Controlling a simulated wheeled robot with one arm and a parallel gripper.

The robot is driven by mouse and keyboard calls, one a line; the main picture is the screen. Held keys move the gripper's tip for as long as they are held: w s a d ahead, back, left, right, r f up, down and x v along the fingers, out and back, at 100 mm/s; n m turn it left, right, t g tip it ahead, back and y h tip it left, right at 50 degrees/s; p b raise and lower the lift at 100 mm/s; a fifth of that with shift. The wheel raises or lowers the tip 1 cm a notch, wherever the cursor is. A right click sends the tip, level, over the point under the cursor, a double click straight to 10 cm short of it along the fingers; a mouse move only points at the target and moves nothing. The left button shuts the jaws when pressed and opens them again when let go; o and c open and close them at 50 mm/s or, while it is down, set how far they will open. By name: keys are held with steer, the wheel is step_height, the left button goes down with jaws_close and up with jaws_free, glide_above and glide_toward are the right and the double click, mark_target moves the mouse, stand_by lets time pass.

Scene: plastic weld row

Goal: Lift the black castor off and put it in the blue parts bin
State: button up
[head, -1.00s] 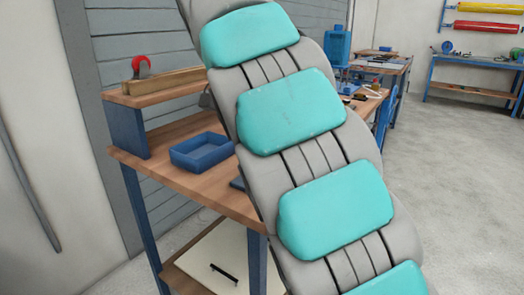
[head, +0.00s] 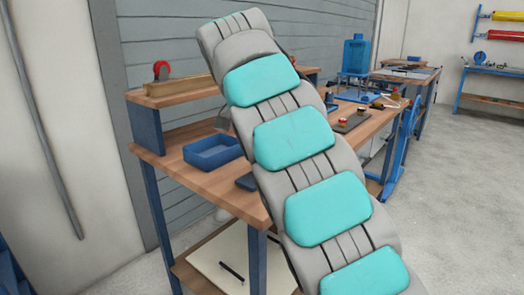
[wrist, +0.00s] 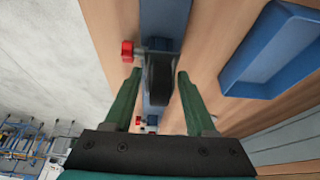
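In the wrist view my gripper (wrist: 159,74) is open, with one green finger on each side of a dark rounded part that looks like the black castor (wrist: 158,80). I cannot tell how deep it sits between the fingertips; no contact shows. The blue parts bin (wrist: 228,82) lies to its right in the wrist view. In the head view the bin (head: 212,165) stands on the wooden bench, left of my arm, and its visible inside looks empty. My gripper and the black castor are hidden behind my arm there.
A red wheel (head: 161,69) stands by a wooden block (head: 180,86) on the raised shelf. A red-ended part (wrist: 127,50) and a blue part (wrist: 165,16) are close to the castor. Bench top (head: 195,185) in front of the bin is clear.

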jaws_close()
steer(key=shift+r, duration=0.15)
stand_by(0.5)
